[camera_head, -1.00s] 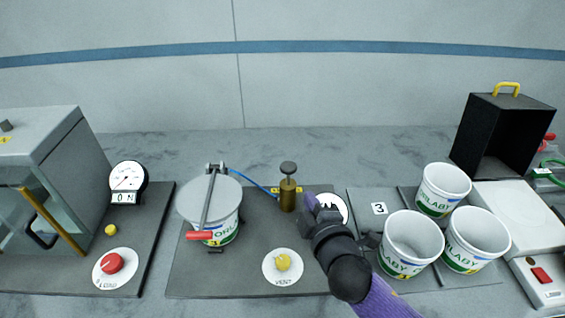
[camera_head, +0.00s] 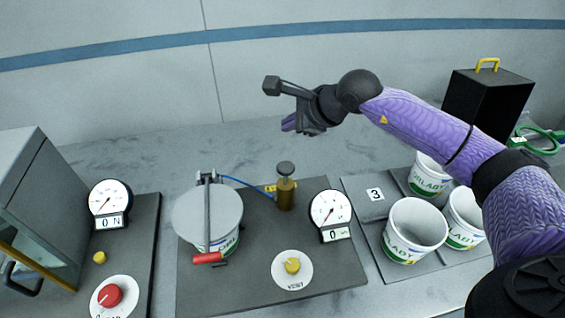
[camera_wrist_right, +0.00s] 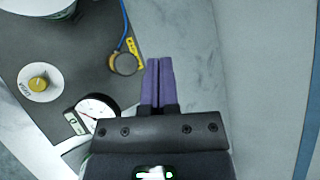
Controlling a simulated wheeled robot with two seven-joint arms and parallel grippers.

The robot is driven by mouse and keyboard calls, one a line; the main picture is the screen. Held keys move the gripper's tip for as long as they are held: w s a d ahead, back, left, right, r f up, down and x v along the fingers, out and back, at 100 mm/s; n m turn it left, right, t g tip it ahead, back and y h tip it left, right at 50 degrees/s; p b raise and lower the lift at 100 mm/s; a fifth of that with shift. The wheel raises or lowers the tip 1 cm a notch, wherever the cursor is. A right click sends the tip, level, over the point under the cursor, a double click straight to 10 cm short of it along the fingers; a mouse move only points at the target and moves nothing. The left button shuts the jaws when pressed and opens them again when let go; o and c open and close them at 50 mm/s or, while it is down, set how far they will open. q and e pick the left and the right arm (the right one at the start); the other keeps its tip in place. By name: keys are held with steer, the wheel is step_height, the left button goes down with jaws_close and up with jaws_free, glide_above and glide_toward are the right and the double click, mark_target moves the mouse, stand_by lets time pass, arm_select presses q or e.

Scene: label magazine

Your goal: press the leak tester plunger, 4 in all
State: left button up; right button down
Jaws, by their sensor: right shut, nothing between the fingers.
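The leak tester stands on a dark grey board (camera_head: 255,285). Its brass plunger pump with a dark round knob (camera_head: 286,169) is upright at the back of the board, and the knob also shows in the right wrist view (camera_wrist_right: 125,64). A blue hose runs from the pump to the lidded white pot (camera_head: 207,215). A round gauge (camera_head: 331,209) reads 0 on its display. My right gripper (camera_head: 289,123) is raised above and behind the plunger, apart from it. Its purple fingers (camera_wrist_right: 158,82) are shut and empty. My left gripper is not in view.
A yellow vent knob (camera_head: 292,265) sits at the board's front. Several white tubs (camera_head: 415,228) stand on a grey mat to the right. A force gauge (camera_head: 110,204) and red button (camera_head: 109,295) are on the left board. A black box (camera_head: 487,100) stands back right.

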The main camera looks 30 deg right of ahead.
mark_target(289, 167)
steer(key=shift+s, duration=0.1)
step_height(289, 167, down, 8)
steer(key=b, duration=0.5)
steer(key=shift+f+b, duration=0.45)
steer(key=shift+b, duration=0.25)
steer(key=shift+r, duration=0.1)
stand_by(0.4)
stand_by(0.7)
